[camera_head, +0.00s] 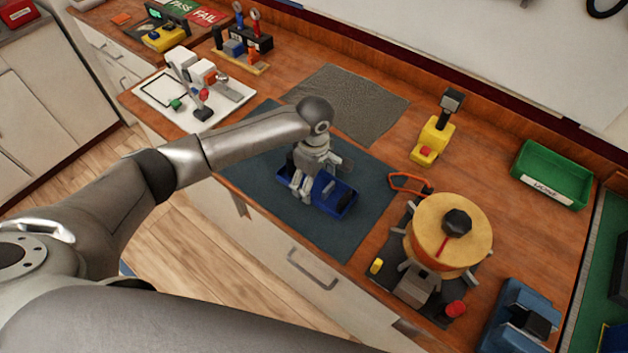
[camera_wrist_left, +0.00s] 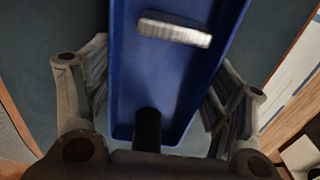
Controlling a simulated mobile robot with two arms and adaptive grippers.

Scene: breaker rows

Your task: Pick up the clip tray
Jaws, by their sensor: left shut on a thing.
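The blue clip tray (camera_head: 338,208) is a shallow open box at the middle of the dark mat (camera_head: 345,240) in the head view. In the left wrist view the tray (camera_wrist_left: 160,80) runs up between my fingers. A silver ribbed piece (camera_wrist_left: 175,29) and a black cylindrical piece (camera_wrist_left: 147,127) show in it. My left gripper (camera_head: 301,190) points down over the tray and is shut on it, one finger along each long side. The gripper hides part of the tray. I cannot tell whether the tray touches the mat. My right gripper is not in view.
A yellow tool (camera_head: 432,142) and a green bin (camera_head: 552,172) are farther back. A white board with a fixture (camera_head: 180,95) is left. The grey textured mat (camera_head: 350,100) behind is clear.

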